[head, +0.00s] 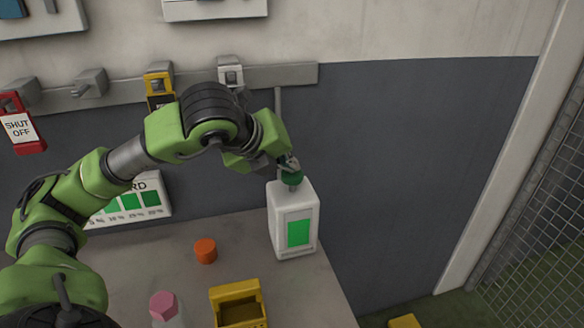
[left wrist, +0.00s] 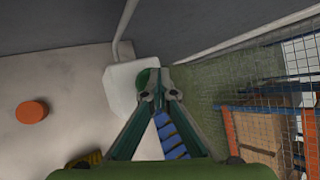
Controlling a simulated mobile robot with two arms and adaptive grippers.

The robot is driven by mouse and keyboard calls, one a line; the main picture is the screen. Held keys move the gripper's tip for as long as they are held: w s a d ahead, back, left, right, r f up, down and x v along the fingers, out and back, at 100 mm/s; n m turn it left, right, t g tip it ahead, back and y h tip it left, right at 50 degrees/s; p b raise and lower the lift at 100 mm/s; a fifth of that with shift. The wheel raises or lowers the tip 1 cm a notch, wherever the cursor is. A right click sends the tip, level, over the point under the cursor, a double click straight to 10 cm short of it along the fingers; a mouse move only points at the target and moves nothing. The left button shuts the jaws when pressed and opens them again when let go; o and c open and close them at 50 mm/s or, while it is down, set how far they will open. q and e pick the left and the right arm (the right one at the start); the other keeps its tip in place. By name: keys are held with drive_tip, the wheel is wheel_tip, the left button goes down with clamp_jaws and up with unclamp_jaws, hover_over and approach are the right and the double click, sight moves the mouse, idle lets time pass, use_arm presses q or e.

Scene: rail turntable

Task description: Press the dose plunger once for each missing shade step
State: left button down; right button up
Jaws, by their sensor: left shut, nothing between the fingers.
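A white dispenser bottle (head: 293,222) stands upright near the back right corner of the counter, with a green patch on its front. Its green dose plunger (head: 292,178) is on top. My left gripper (head: 290,164) is shut and empty, right at the plunger from above; I cannot tell whether it touches. In the left wrist view the plunger (left wrist: 146,80) shows beside the fingertips (left wrist: 160,95). A shade card (head: 130,203) with green squares and percent marks leans at the wall, partly hidden by my left arm. My right gripper is not in view.
An orange cap (head: 205,250), a pink-topped bottle (head: 164,306) and a yellow bin (head: 237,301) are on the counter (head: 280,290). A wall rail (head: 120,88) holds a red shut-off tag (head: 22,128) and a yellow lock (head: 159,88). A mesh fence (head: 540,220) stands at right.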

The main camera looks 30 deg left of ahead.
sight(290, 175)
use_arm(q)
drive_tip(key=shift+f, duration=0.4)
drive_tip(key=shift+r, duration=0.15)
drive_tip(key=shift+r+p, duration=0.8)
drive_tip(key=shift+r, duration=0.85)
drive_tip(key=shift+w, duration=0.1)
wheel_tip(290, 175, up, 5)
drive_tip(key=p, duration=0.3)
drive_tip(key=shift+p, duration=0.3)
idle(1.1)
